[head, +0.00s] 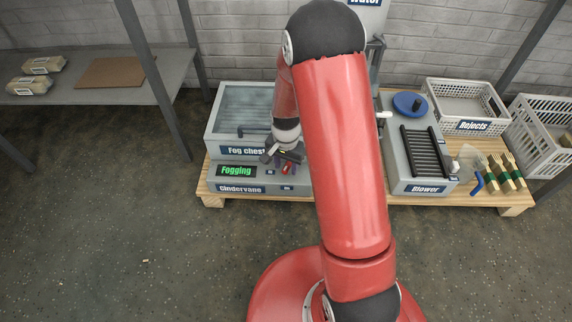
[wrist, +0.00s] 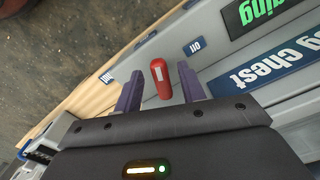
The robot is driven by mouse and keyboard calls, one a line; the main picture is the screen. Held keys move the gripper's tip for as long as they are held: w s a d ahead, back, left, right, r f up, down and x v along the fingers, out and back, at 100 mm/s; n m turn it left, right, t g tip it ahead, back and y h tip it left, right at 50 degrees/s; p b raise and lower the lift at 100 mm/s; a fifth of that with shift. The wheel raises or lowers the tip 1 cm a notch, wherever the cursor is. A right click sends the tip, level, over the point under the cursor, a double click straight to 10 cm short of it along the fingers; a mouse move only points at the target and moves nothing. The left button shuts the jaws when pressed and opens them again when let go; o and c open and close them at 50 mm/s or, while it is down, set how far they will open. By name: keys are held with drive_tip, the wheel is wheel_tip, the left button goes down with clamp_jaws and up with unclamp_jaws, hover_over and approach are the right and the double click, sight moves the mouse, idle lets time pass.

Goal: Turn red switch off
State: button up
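The red switch (wrist: 160,80) is a short rounded red lever with a pale patch, on the front panel of the fog chest unit. In the wrist view it stands between the two purple fingers of my gripper (wrist: 159,72), with a visible gap on each side. My gripper is open. A small blue label (wrist: 195,46), seemingly "Off", lies to the right of the switch; another small label (wrist: 107,77) to the left is too small to read. In the head view my gripper (head: 285,158) is at the panel, and the red switch (head: 288,168) shows partly below it. The display (head: 237,171) reads "Fogging" in green.
The fog chest (head: 225,112) stands behind the panel on a wooden pallet (head: 450,199). The blower unit (head: 397,165), brushes with green bands, and white crates (head: 466,99) are to the right. A grey shelf (head: 60,92) is at left. The floor in front is clear.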

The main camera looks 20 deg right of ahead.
sight(285, 166)
clamp_jaws()
drive_tip(key=shift+w+a+m+p, duration=0.15)
drive_tip(key=shift+m+p, duration=0.15)
drive_tip(key=shift+m, duration=1.3)
unclamp_jaws()
drive_tip(key=shift+r+p, duration=0.95)
drive_tip(key=shift+r, duration=3)
